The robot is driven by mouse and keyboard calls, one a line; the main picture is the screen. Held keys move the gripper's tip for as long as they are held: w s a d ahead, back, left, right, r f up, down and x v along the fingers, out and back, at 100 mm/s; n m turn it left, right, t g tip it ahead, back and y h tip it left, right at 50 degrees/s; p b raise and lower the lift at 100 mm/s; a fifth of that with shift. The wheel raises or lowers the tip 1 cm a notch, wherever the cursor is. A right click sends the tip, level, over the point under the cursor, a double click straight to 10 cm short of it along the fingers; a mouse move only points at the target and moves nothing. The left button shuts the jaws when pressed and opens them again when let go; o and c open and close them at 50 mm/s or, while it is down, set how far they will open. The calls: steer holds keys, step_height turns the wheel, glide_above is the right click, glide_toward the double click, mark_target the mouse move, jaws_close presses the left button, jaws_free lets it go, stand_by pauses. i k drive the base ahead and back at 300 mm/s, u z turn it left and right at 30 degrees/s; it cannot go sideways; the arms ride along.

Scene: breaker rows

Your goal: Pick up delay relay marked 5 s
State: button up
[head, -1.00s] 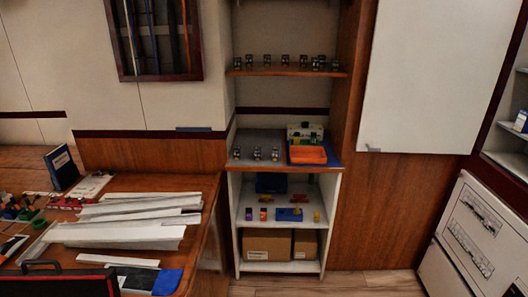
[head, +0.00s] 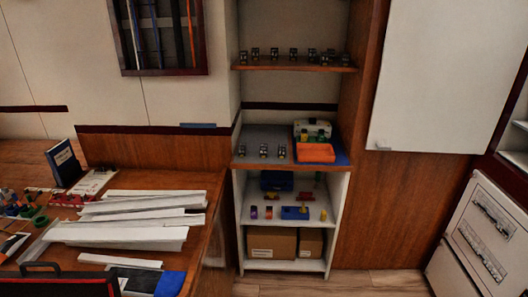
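A row of several small dark-and-silver devices (head: 293,55) stands on the upper shelf of the open cabinet. Three similar devices (head: 264,150) stand on the grey counter level below, left of the orange tray. They may be relays, but their markings are too small to read, so I cannot tell which one is marked 5 s. My gripper is not in view.
An orange tray (head: 316,152) and a pale device lie on the counter level (head: 250,137). Lower shelves hold a blue box (head: 277,180), small coloured parts and cardboard boxes (head: 271,242). A wooden desk (head: 207,186) with white trunking (head: 140,219) stands left. Some floor (head: 370,284) is clear.

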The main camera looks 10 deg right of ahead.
mark_target(263, 147)
steer(key=u, duration=0.3)
steer(key=k, duration=0.55)
steer(key=z, duration=1.45)
steer(key=i, duration=1.9)
